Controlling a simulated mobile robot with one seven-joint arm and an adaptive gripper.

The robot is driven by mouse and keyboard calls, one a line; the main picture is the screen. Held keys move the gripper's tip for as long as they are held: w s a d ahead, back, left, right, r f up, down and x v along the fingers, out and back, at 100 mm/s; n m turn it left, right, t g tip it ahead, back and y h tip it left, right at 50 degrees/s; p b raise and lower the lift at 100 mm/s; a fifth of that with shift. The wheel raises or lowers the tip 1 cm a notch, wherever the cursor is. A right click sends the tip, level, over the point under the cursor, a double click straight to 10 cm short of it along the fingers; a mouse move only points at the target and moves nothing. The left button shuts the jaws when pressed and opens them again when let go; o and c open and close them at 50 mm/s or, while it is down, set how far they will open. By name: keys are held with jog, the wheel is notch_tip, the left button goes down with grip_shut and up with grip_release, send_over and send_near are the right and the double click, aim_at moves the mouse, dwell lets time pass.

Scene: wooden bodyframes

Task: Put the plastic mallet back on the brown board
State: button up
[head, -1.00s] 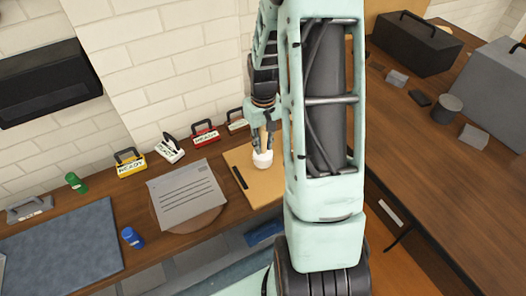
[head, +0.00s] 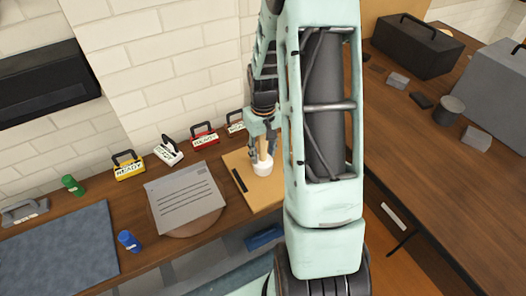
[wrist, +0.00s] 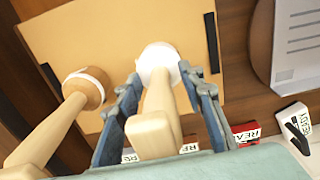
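The plastic mallet has a white head and a pale wooden handle; it shows in the head view (head: 262,169) and the wrist view (wrist: 158,60). It is upright, head down and handle up. The mallet is over the brown board (head: 258,199), which is also in the wrist view (wrist: 100,35). I cannot tell whether the head touches the board. My arm hides the board's right side in the head view.
A wooden mallet with a pale band (wrist: 86,88) stands at the board's other side. Black strips (head: 239,181) lie along the board's edges. A grey sheet (head: 185,199) lies left of it. Several cases, including a red one (head: 204,136), line the wall.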

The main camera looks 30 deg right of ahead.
notch_tip(320, 180, up, 12)
jog(key=shift+r, duration=0.2)
dwell(0.6)
